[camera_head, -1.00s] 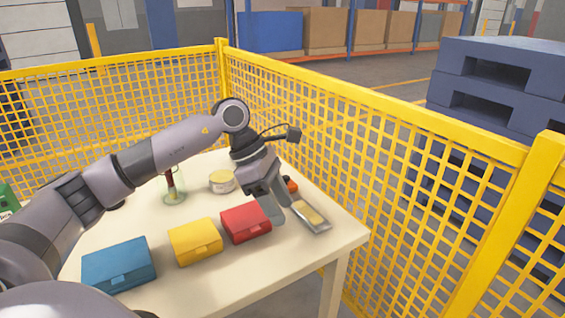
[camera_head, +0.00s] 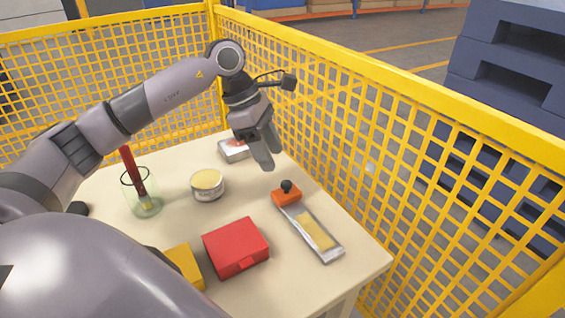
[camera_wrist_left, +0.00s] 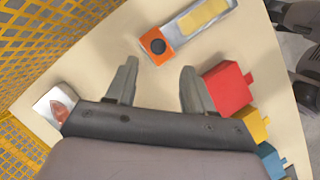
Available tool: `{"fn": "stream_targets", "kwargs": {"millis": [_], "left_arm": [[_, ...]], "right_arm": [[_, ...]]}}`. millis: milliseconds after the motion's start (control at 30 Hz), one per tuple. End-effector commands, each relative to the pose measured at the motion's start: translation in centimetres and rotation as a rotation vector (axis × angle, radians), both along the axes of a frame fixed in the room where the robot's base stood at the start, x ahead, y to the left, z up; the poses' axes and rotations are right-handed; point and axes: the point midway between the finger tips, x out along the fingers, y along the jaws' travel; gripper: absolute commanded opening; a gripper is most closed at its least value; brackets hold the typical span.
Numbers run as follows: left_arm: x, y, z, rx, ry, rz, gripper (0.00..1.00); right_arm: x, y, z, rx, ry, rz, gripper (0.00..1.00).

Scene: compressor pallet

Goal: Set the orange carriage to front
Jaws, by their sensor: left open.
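The orange carriage (camera_head: 286,195) with a black knob sits at the far end of a grey metal rail (camera_head: 330,252) with a tan strip along its middle. In the left wrist view the carriage (camera_wrist_left: 156,46) is at one end of the rail (camera_wrist_left: 229,6), beyond the fingertips. My left gripper (camera_head: 266,150) is open and empty, behind the carriage in the head view and apart from it. In the left wrist view its two fingers (camera_wrist_left: 159,72) are spread with bare table between them. My right gripper is not in view.
A red box (camera_head: 235,246) and a yellow box (camera_head: 184,266) stand left of the rail. A round tin (camera_head: 207,186), a glass (camera_head: 145,205) with a red-handled tool and a small pale box (camera_head: 233,151) are farther back. A yellow mesh fence (camera_head: 400,170) runs close along the table's right side.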

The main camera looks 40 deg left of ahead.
Motion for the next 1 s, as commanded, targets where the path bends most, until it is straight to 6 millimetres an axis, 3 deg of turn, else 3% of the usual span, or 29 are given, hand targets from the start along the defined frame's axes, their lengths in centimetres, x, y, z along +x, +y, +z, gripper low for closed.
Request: {"fn": "stream_targets", "kwargs": {"millis": [167, 600, 933, 967, 1000], "left_arm": [[0.1, -0.3, -0.8, -0.001, 0.003, -0.001, 0.53], [1.0, -2.4, -6.2, -0.001, 0.002, 0.000, 0.53], [1.0, -2.6, -6.6, 0.000, 0.000, 0.000, 0.53], [1.0, -2.6, -6.6, 0.000, 0.000, 0.000, 0.46], [1.0, -2.6, -6.6, 0.000, 0.000, 0.000, 0.33]], "right_arm": [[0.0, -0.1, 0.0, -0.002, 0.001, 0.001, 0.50], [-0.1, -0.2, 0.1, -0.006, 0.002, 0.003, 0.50], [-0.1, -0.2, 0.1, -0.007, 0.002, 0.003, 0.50], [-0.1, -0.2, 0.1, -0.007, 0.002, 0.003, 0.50], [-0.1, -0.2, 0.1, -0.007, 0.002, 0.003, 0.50]]}}
